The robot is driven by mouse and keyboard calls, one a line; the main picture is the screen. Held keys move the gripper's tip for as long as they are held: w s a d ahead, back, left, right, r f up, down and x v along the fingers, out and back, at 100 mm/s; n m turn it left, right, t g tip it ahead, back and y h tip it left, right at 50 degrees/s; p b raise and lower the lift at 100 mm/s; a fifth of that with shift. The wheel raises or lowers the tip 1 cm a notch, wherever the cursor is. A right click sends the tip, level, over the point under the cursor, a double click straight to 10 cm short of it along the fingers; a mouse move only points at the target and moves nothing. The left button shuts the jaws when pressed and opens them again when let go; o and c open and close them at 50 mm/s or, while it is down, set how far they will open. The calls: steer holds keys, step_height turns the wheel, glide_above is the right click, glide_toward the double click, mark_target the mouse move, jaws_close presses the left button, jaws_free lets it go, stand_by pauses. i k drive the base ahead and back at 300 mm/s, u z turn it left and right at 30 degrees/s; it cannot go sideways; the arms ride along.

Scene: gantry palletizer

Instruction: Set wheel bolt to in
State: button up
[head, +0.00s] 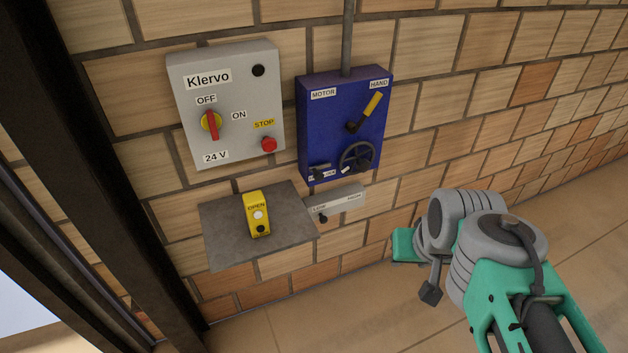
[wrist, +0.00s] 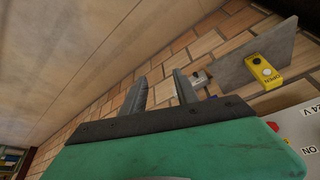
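A blue box (head: 345,110) hangs on the brick wall in the head view, labelled MOTOR and HÅND. It carries a black handwheel (head: 357,157) at its lower right and a small dark bolt-like part (head: 320,169) to the left of the wheel. The label beside that part is partly covered, and I cannot tell the bolt's position. My gripper (wrist: 160,90) shows two grey fingers standing apart with nothing between them in the wrist view. My arm is to the right of the blue box, away from it; the fingers are not clear in the head view.
A yellow-handled lever (head: 368,109) sits above the wheel. A grey Klervo cabinet (head: 228,110) with a red switch hangs to the left. Below are a grey shelf (head: 222,238) with a yellow OPEN button box (head: 257,213) and a small grey box (head: 347,200). The floor is clear.

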mark_target(318, 175)
steer(key=u, duration=1.4)
steer(key=i, duration=0.5)
